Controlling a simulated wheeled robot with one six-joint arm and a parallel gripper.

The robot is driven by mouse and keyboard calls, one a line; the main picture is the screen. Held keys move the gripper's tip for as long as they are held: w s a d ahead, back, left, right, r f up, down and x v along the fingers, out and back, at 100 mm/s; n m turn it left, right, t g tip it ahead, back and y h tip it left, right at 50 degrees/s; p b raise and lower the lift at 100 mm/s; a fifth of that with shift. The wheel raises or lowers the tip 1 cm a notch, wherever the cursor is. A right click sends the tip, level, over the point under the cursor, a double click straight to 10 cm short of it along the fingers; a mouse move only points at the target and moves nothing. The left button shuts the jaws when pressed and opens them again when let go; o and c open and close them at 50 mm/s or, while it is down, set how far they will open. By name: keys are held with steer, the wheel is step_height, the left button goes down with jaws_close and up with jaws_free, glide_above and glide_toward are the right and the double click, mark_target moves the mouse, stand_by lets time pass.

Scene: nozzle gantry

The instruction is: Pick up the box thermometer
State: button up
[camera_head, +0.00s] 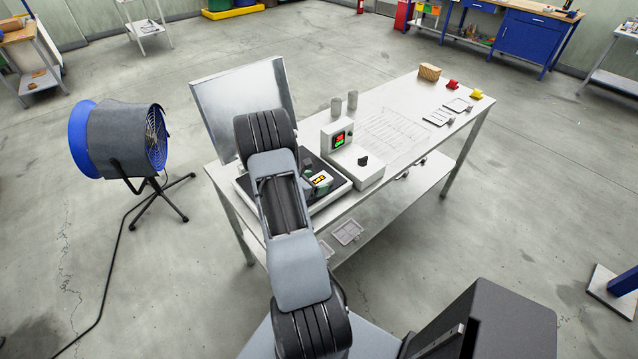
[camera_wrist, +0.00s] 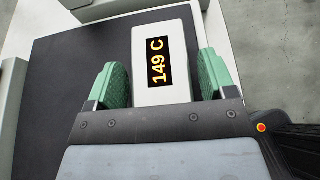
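The box thermometer (camera_wrist: 147,85) is a white box with a dark display reading "149 C" in amber. It lies on a dark flat surface (camera_wrist: 75,60) and also shows in the head view (camera_head: 321,178), partly hidden by my arm. My gripper (camera_wrist: 166,80) has green finger pads, one on each side of the box. The pads lie very close along its sides.
The dark surface is part of a white-rimmed unit on a pale table (camera_head: 400,100). Right of it stands a white controller (camera_head: 352,160) with a red-green display and black knob. A metal panel (camera_head: 235,100) stands behind. Two grey cups (camera_head: 352,100) stand nearby; a blue fan (camera_head: 120,140) is left.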

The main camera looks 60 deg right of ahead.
steer(key=c, duration=0.9)
steer(key=shift+c, duration=0.5)
steer(key=shift+r, duration=0.1)
